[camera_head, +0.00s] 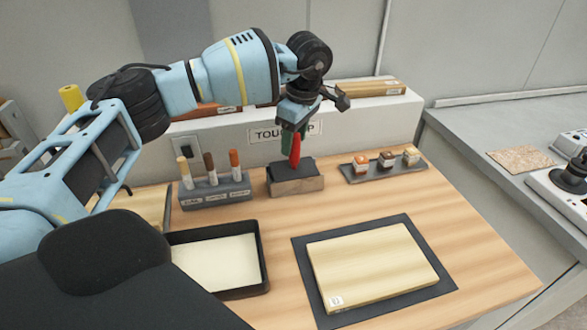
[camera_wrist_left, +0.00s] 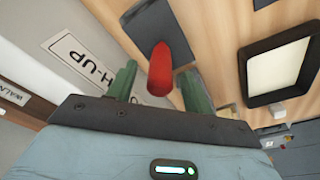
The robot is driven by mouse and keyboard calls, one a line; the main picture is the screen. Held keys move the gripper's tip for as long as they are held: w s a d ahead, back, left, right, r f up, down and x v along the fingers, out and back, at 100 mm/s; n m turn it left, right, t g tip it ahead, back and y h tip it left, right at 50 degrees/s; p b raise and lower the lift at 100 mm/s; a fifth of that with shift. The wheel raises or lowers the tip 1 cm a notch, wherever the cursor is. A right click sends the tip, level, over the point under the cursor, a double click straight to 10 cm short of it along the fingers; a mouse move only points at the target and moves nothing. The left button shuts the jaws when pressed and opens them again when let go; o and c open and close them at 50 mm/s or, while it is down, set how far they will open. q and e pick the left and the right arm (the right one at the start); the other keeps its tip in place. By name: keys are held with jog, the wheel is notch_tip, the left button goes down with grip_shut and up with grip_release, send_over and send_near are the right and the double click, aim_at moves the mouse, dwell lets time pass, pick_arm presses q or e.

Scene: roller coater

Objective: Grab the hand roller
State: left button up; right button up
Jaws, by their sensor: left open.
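The hand roller shows mainly as its red handle (camera_head: 295,152), standing up from a dark block-like holder (camera_head: 296,180) near the back of the wooden table. The red handle also shows in the left wrist view (camera_wrist_left: 161,70). My left gripper (camera_head: 291,137) points down over it, open, with green fingers. In the left wrist view, the fingers (camera_wrist_left: 158,86) are on either side of the handle, with gaps visible. The lower part of the roller is hidden or too small to tell. My right gripper is not in view.
A rack (camera_head: 215,192) with several coloured sticks stands left of the holder. A small tray (camera_head: 385,173) with little pots is to the right. A black tray (camera_head: 263,277) and a board (camera_head: 370,262) on a dark mat (camera_head: 428,242) lie in front. A low wall (camera_head: 385,122) stands behind.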

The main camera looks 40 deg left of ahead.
aim_at(294, 160)
pick_arm(q)
jog(key=shift+a+f, duration=0.2)
jog(key=shift+f, duration=1.1)
jog(key=shift+c, duration=0.4)
jog(key=shift+r, duration=0.1)
grip_shut()
